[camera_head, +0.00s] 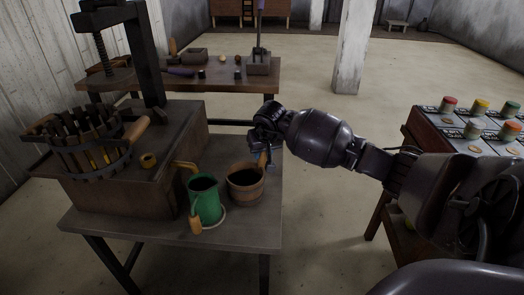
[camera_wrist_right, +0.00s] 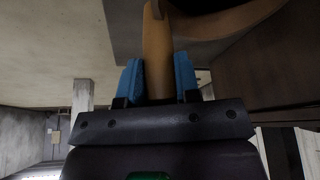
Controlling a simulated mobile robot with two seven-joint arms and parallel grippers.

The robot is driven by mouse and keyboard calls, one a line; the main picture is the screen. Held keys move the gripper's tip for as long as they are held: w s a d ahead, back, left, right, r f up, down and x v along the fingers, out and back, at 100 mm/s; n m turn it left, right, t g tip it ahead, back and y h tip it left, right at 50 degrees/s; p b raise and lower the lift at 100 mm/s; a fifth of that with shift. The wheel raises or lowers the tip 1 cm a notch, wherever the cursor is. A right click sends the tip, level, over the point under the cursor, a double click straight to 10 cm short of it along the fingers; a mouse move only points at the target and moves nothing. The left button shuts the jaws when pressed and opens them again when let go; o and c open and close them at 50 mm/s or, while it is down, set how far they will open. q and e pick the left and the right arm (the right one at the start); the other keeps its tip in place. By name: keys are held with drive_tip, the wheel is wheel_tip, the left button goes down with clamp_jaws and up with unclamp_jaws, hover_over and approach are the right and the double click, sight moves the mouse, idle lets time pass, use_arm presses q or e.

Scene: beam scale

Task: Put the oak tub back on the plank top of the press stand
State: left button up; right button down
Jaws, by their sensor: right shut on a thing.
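The oak tub (camera_head: 245,186) is a small brown wooden tub with dark bands and an upright tan handle. It stands upright at the right end of the grey plank top (camera_head: 240,232) of the press stand; I cannot tell whether its base touches the planks. My right gripper (camera_head: 264,155) reaches in from the right and is shut on the tub's handle. In the right wrist view the blue fingers (camera_wrist_right: 158,82) close on both sides of the tan handle (camera_wrist_right: 157,45). My left gripper is not in view.
A green jug (camera_head: 204,203) stands close left of the tub. Left of it is a wooden press box (camera_head: 125,185) with a slatted basket (camera_head: 80,145). A workbench (camera_head: 210,80) stands behind. The front planks are clear.

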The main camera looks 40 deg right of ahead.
drive_tip(key=c, duration=0.8)
unclamp_jaws()
drive_tip(key=shift+f, duration=0.1)
